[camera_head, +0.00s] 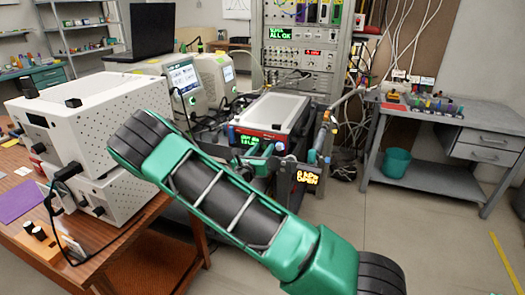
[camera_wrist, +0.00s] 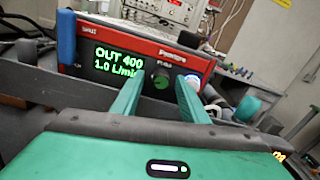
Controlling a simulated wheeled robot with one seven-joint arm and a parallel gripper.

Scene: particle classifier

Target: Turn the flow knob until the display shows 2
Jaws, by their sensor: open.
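The particle classifier (camera_head: 272,110) has a pale top and a red front, and stands on a cart in the middle of the head view. In the wrist view its red front panel (camera_wrist: 215,67) faces me. Its green-lit display (camera_wrist: 119,65) reads OUT 400 and 1.0 L/min. The flow knob (camera_wrist: 161,79), dark with green, sits right of the display. My gripper (camera_wrist: 161,86) is open, its two green fingers reaching toward the panel on either side of the knob. I cannot tell whether they touch it.
A lit, pale round button (camera_wrist: 192,81) sits close to the right finger. White instruments (camera_head: 62,125) stand on the wooden table at left. A grey bench (camera_head: 440,118) is at right, with clear floor before it.

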